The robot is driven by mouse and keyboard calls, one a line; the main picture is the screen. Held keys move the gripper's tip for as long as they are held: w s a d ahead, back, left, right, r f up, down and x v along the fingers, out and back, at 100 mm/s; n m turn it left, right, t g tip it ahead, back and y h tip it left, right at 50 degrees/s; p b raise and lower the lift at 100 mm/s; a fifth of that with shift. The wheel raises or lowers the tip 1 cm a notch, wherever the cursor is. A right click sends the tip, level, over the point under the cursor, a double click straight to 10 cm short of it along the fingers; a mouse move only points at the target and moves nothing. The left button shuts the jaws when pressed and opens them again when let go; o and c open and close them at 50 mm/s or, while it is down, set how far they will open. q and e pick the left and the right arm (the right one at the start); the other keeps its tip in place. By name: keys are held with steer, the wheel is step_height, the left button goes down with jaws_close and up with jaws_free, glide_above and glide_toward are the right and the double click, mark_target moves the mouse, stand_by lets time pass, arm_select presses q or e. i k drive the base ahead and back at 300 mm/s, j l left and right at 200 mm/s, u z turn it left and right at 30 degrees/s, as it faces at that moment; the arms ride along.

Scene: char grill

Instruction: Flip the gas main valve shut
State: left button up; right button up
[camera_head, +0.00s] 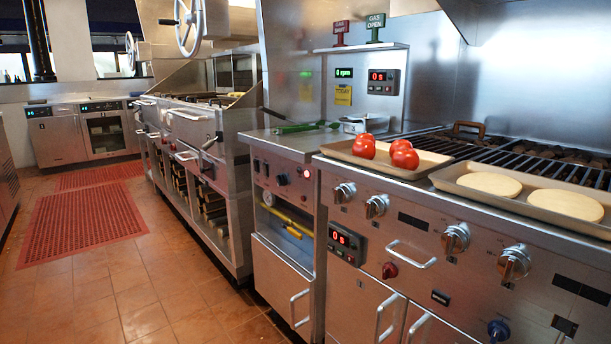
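A yellow bar (287,218), perhaps the gas pipe with the main valve, runs in a recess in the front of the middle steel unit. A short yellow piece (294,232) sits by it and may be the valve handle; its exact position is too small to tell. A red sign (340,28) and a green sign reading "GAS OPEN" (375,22) stand on the shelf above. Neither of my grippers is in view.
Tomatoes (403,155) on a tray (340,152) and pale round patties (565,204) on another tray (450,182) stand by the grill (545,165). Green tongs (305,127) lie on the counter. A door handle (299,308) sticks out below the recess.

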mark_target(291, 231)
steer(key=j+z, duration=0.15)
steer(key=z, duration=0.3)
steer(key=i+j+z, duration=0.1)
steer(key=z, duration=0.35)
steer(key=j+z, duration=0.4)
steer(key=j, duration=0.75)
steer(key=k+j+z, duration=0.1)
steer(key=j+z, duration=0.3)
steer(key=j, duration=0.75)
steer(key=k+j, duration=0.1)
steer(key=j, duration=1.4)
steer(key=k, duration=0.05)
